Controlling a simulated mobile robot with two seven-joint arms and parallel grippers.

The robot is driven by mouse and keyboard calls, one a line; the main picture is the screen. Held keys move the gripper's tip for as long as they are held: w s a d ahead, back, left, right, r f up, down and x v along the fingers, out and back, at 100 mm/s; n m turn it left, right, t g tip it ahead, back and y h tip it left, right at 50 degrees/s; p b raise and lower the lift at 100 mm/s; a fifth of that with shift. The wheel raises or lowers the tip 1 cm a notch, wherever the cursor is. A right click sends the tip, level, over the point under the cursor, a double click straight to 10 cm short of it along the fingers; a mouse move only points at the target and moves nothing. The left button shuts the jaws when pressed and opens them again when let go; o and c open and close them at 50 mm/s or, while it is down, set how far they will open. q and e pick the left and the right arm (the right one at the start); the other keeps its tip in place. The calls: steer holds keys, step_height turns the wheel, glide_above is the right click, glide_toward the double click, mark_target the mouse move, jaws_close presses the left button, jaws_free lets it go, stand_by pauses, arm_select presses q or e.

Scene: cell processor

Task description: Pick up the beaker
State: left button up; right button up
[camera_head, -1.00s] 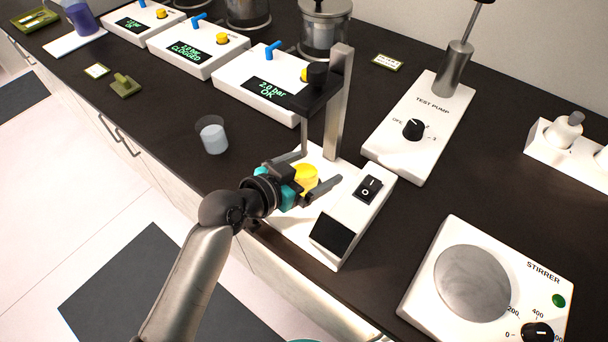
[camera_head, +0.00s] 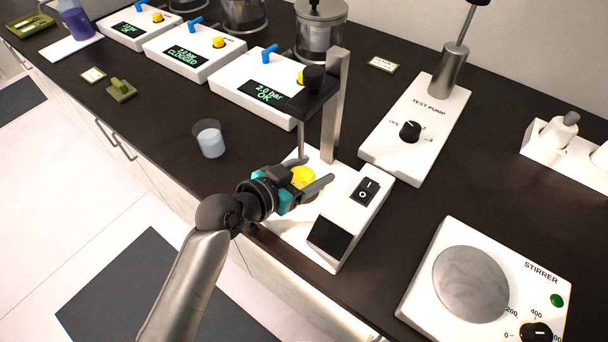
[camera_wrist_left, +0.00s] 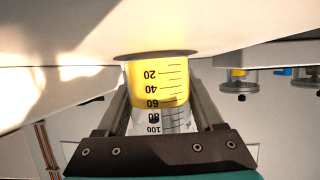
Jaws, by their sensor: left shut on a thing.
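A small beaker with yellow liquid (camera_head: 303,177) is on the white base of an overhead stirrer stand (camera_head: 285,228). In the left wrist view the beaker (camera_wrist_left: 160,85) shows a printed scale and sits between my two fingers. My left gripper (camera_head: 310,182) reaches in from the left and is shut on this beaker, with a finger along each side. The gripper body hides part of the beaker in the head view. A second beaker with pale liquid (camera_head: 210,141) stands apart on the dark bench. My right gripper is not in view.
The stand's post (camera_head: 335,110) and overhanging arm (camera_head: 303,100) rise just behind the gripper. A switch box (camera_head: 350,220) is close on the right. The test pump (camera_head: 415,130) and stirrer (camera_head: 480,285) stand further right. Bench (camera_head: 170,140) around the pale beaker is clear.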

arm_select(q)
steer(key=shift+r, duration=0.6)
steer(key=shift+s+a+r+p, duration=0.1)
steer(key=shift+a+r+p, duration=0.1)
steer(key=shift+p, duration=0.1)
steer(key=s+a+b, duration=0.1)
steer(key=s+a, duration=1)
steer(key=s, duration=0.2)
steer(key=shift+a, duration=0.4)
steer(key=o, duration=0.9)
jaws_close()
